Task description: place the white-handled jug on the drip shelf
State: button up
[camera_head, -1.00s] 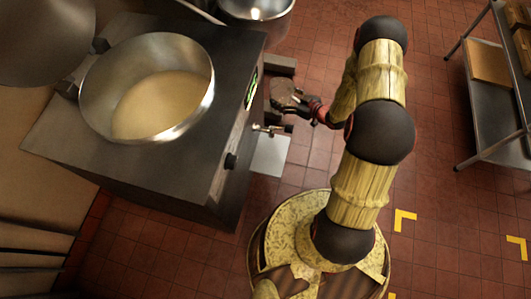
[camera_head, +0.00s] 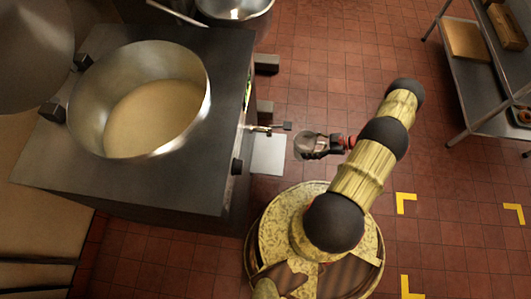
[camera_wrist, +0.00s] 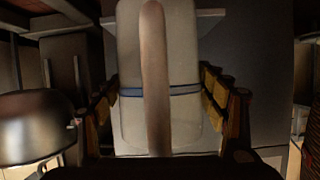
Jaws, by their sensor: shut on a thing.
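The jug (camera_wrist: 185,65) fills the middle of the wrist view, pale with a blue band around it and a long light handle (camera_wrist: 155,75) facing the camera. My gripper (camera_wrist: 163,95) is shut on the jug, with yellow-padded fingers on both sides of it. In the head view my gripper (camera_head: 322,146) holds the jug (camera_head: 303,146) out over the floor, and the jug looks small and partly hidden. The drip shelf (camera_head: 268,155), a pale square plate, sticks out from the kettle unit's side below the tap (camera_head: 270,128). The jug is right of the shelf, apart from it.
A large open kettle (camera_head: 205,105) with beige contents sits in the steel unit (camera_head: 195,180) at left. The tap's handle juts out toward my gripper. Another pot (camera_head: 235,12) stands at the back. A metal rack (camera_head: 465,80) is at upper right. Tiled floor between is free.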

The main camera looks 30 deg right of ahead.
jog(key=shift+s+f, duration=0.25)
jog(key=shift+s, duration=0.05)
jog(key=shift+w+a+f, duration=0.1)
jog(key=shift+a, duration=0.25)
jog(key=w+a+b, duration=0.1)
jog(key=w+a, duration=0.2)
jog(key=a, duration=0.1)
jog(key=w+a+f+b, duration=0.1)
jog(key=w+a, duration=0.2)
jog(key=a, duration=0.2)
jog(key=w+a+b, duration=0.1)
jog(key=w+a, duration=0.2)
jog(key=a, duration=0.2)
jog(key=shift+w+a+f+b, duration=0.15)
jog(key=shift+w+f+b, duration=0.1)
jog(key=shift+f+b, duration=0.1)
jog(key=shift+r, duration=0.15)
